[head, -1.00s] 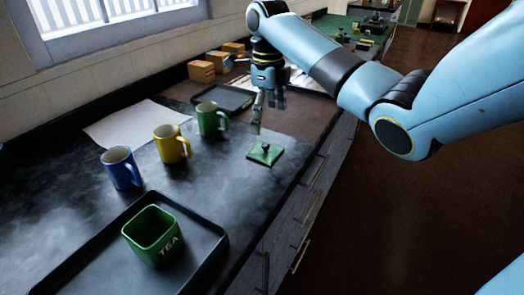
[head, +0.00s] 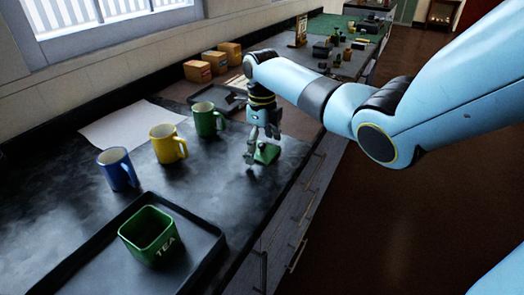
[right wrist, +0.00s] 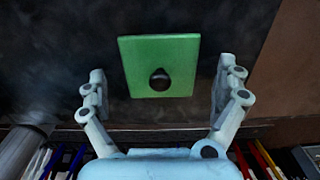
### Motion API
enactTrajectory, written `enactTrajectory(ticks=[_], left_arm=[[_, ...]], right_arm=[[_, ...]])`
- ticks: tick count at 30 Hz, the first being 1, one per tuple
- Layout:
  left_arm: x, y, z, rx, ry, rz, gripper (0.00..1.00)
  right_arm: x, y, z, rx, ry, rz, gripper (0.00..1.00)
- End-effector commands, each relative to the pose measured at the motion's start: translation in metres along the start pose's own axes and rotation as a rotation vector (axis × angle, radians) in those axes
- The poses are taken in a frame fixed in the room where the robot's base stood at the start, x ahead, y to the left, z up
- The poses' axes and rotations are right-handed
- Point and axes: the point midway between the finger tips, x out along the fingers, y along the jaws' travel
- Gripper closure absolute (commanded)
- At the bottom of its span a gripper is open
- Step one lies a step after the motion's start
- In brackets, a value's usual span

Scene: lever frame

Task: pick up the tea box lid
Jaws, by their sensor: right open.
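The tea box lid (head: 266,153) is a green square plate with a small dark knob, lying on the dark counter near its front edge. In the right wrist view the lid (right wrist: 159,66) is between and slightly beyond my open fingers. My right gripper (head: 260,156) is open and empty, pointing down just above the lid and partly covering it; its fingers also show in the right wrist view (right wrist: 160,92). The green tea box (head: 150,236), open at the top and marked TEA, stands on a black tray (head: 205,262). My left gripper is not in view.
Blue (head: 118,169), yellow (head: 168,144) and green (head: 208,119) mugs stand in a row left of the lid, near a white sheet (head: 130,122). Several small orange-brown boxes (head: 197,71) stand by the wall. Bare counter lies between the lid and the tray.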

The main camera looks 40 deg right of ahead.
Motion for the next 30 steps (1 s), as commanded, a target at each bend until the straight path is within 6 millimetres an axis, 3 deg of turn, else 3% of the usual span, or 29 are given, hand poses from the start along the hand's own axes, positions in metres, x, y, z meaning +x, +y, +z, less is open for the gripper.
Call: enactTrajectory(ticks=[5,18,30], left_arm=[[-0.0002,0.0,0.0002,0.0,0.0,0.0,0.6],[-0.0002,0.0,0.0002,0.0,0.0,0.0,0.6],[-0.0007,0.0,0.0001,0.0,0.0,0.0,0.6]], right_arm=[[-0.0006,-0.0002,0.0003,0.0,-0.001,-0.001,0.03],[-0.0009,-0.0003,0.0002,0.0,-0.001,-0.001,0.6],[-0.0095,-0.0009,0.0008,0.0,-0.003,-0.002,0.62]])
